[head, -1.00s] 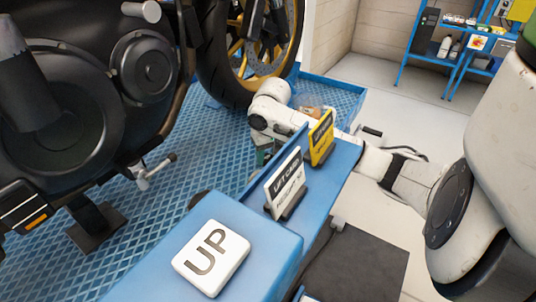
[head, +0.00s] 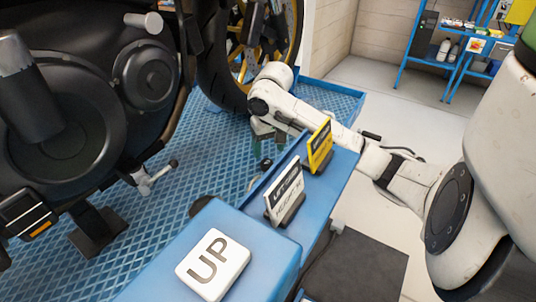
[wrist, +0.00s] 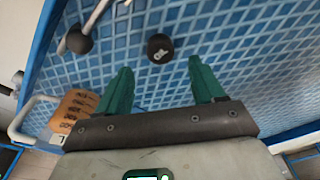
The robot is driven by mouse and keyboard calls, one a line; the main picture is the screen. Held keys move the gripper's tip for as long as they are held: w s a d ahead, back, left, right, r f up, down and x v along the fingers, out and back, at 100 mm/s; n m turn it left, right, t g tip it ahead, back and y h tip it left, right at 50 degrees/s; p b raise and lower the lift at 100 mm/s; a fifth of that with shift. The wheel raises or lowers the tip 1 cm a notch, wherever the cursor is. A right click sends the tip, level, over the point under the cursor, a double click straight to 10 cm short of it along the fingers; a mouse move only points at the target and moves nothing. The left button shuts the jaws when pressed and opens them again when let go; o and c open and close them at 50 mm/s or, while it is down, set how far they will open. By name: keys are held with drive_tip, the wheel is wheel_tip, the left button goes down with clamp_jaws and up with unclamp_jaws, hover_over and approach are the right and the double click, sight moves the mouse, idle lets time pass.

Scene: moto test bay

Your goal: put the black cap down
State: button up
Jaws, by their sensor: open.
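The black cap (wrist: 160,48) is a small dark round piece with a pale mark on its top. It rests on the blue ribbed lift deck (wrist: 235,65), just beyond my fingertips in the wrist view. My gripper (wrist: 160,72) has green fingers spread wide apart with nothing between them. In the head view my gripper (head: 266,140) points down, a little above the cap (head: 266,164), and appears clear of it.
The yellow card (head: 320,147) and white lift card (head: 285,193) stand on a blue ledge beside my arm. A white UP button (head: 213,259) is nearer. The motorcycle (head: 75,110) fills the left. An orange tag (wrist: 73,110) shows in the wrist view.

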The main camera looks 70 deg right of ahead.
sight(270, 166)
wheel_tip(270, 166, up, 6)
drive_tip(key=p, duration=0.1)
drive_tip(key=shift+s+a+r+p, duration=0.2)
drive_tip(key=shift+s+a+p, duration=0.05)
drive_tip(key=shift+p, duration=0.1)
idle(0.4)
